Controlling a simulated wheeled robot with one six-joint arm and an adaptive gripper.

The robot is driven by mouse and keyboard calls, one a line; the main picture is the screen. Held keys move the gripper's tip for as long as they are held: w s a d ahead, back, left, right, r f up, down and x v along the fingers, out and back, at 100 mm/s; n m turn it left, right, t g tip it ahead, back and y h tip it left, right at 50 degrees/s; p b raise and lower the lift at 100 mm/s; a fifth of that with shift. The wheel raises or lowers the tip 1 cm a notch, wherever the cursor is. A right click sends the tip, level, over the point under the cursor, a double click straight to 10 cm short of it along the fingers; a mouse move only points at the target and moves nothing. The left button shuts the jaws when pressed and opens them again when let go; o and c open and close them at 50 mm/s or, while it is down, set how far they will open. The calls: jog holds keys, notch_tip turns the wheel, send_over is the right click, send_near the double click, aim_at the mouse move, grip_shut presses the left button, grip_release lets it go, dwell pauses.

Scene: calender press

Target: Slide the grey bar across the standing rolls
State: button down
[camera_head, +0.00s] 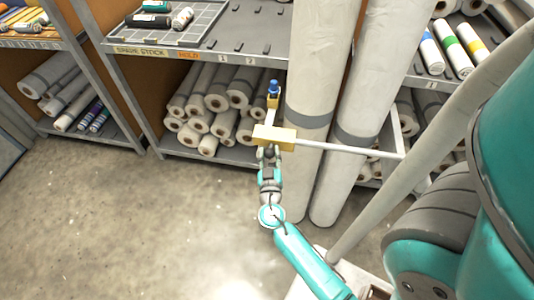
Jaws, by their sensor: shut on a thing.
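Two tall pale standing rolls, the left one (314,60) and the right one (375,70), each have a grey band and stand side by side in front of the shelving. A blue knob (273,88) stands above the block. My gripper (268,152) is shut on the yellow block from the near side; its fingertips are small and partly hidden.
A shelf unit (225,60) with lying rolls (213,102) is behind on the left, another on the right with colour-banded rolls (449,47). A long pale tube (430,140) slants across the right foreground. The floor (130,220) at left is clear.

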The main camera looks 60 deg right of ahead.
jog(key=shift+s+d, duration=0.1)
jog(key=shift+s, duration=0.15)
jog(key=c, duration=0.7)
grip_release()
jog(key=shift+v, duration=5.95)
jog(key=shift+f, duration=0.1)
